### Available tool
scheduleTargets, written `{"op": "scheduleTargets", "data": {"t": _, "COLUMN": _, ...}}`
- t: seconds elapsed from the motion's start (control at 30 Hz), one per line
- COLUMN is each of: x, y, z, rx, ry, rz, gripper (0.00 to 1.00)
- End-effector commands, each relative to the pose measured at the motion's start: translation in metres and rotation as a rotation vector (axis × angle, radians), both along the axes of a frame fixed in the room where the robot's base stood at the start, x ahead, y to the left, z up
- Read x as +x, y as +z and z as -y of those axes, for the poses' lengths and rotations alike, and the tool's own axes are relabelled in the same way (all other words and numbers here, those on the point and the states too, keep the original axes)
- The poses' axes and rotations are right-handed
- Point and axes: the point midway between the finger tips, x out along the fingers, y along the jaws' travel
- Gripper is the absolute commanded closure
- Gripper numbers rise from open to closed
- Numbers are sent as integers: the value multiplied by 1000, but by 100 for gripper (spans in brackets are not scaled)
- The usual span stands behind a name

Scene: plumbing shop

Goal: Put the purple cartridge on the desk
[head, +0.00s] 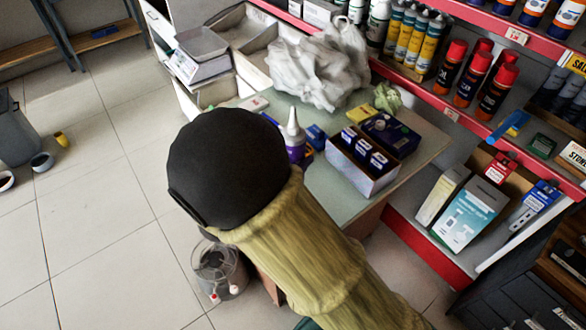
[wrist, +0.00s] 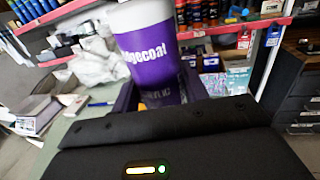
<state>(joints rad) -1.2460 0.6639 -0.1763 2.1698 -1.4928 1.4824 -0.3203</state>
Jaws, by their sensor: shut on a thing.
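The purple cartridge (head: 295,150) has a white pointed nozzle and shows beside my dark wrist, over the desk (head: 410,180) in the head view. In the wrist view the cartridge (wrist: 150,62) is large and close, purple with a white upper part and white lettering, roughly upright. My gripper (wrist: 160,98) is shut on it, with a finger on either side. The jaws are hidden behind my wrist in the head view. The cartridge's base is hidden, so I cannot tell whether it touches the desk.
On the desk, an open box of blue packs (head: 362,165) stands right of the cartridge and a crumpled white bag (head: 318,68) lies behind. A red-edged shelf (head: 440,105) with bottles borders the desk. A clear bucket (head: 218,268) stands on the floor.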

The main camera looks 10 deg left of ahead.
Motion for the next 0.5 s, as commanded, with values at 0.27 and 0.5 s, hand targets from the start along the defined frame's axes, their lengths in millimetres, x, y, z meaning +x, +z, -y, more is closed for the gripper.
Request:
{"op": "scheduleTargets", "data": {"t": 0.27, "x": 0, "y": -24, "z": 0, "rx": -4, "ry": 0, "rz": 0, "gripper": 95}}
{"op": "scheduleTargets", "data": {"t": 0.5, "x": 0, "y": -37, "z": 0, "rx": 1, "ry": 0, "rz": 3, "gripper": 95}}
